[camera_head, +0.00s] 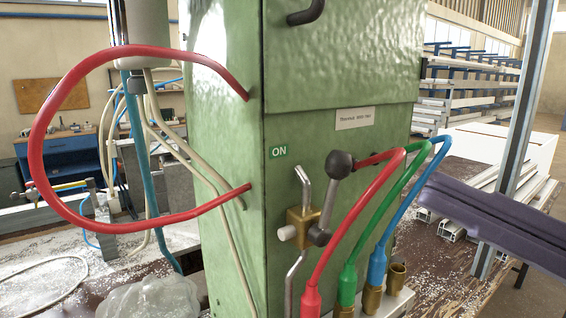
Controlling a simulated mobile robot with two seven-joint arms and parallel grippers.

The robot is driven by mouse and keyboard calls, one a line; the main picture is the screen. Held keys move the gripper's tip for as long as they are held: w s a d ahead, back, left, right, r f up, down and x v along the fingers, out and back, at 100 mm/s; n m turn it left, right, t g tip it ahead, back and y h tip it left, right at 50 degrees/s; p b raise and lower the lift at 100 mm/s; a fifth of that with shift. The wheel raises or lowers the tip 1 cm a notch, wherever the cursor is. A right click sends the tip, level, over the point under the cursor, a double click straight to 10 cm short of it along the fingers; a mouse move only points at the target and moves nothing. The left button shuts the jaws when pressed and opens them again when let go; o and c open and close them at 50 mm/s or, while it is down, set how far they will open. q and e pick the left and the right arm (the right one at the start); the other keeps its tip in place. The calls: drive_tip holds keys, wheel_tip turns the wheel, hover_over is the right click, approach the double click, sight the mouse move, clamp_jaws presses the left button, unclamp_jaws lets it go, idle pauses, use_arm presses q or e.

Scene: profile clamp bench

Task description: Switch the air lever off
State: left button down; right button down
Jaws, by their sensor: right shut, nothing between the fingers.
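The air lever (329,205) is a short grey arm with a black ball knob (340,164). It stands upright, tilted slightly right, on a brass valve (302,226) on the front of the green cabinet (330,120). A green "ON" label (278,152) is up and left of the valve, left of the knob. My right gripper (430,199), dark purple, comes in from the right edge. It is shut and empty, apart from the lever, with the hoses between them in the picture. My left gripper is out of view.
Red (357,228), green (384,215) and blue (400,207) hoses arch up from brass fittings (371,298) just right of the lever. A metal post (514,135) and pale profiles (484,190) are on the right. A large red hose (35,150) loops out on the left.

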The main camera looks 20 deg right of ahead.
sight(347, 158)
drive_tip(key=w+a+p, duration=0.1)
drive_tip(key=w, duration=0.1)
drive_tip(key=w+a+p, duration=0.2)
drive_tip(key=w, duration=0.1)
drive_tip(key=w+a+r+p, duration=0.1)
drive_tip(key=w, duration=0.2)
drive_tip(key=shift+w+a+r+p, duration=0.1)
drive_tip(key=shift+a+p, duration=0.2)
drive_tip(key=shift+p, duration=0.1)
drive_tip(key=shift+w+d+f, duration=0.25)
drive_tip(key=shift+d+f, duration=0.15)
drive_tip(key=shift+d, duration=0.05)
drive_tip(key=shift+w+d+f+m+t+b, duration=0.15)
drive_tip(key=shift+d+m+t+b, duration=0.35)
drive_tip(key=shift+m, duration=0.5)
drive_tip(key=w+d+f+m+t+h+b, duration=0.1)
drive_tip(key=m+h, duration=0.4)
drive_tip(key=m, duration=0.6)
drive_tip(key=w+d+f+m+t+h+b, duration=0.1)
drive_tip(key=d+f+m+t+h+b, duration=0.2)
drive_tip(key=m, duration=0.7)
drive_tip(key=shift+w+d+f+m+t+h+b, duration=0.15)
drive_tip(key=shift+d+f+m+t+h+b, duration=0.25)
drive_tip(key=shift+d+f+t+h, duration=0.95)
drive_tip(key=shift+a+f+g+h, duration=0.2)
drive_tip(key=shift+g+h, duration=0.15)
drive_tip(key=shift+h, duration=0.1)
drive_tip(key=shift+r, duration=0.1)
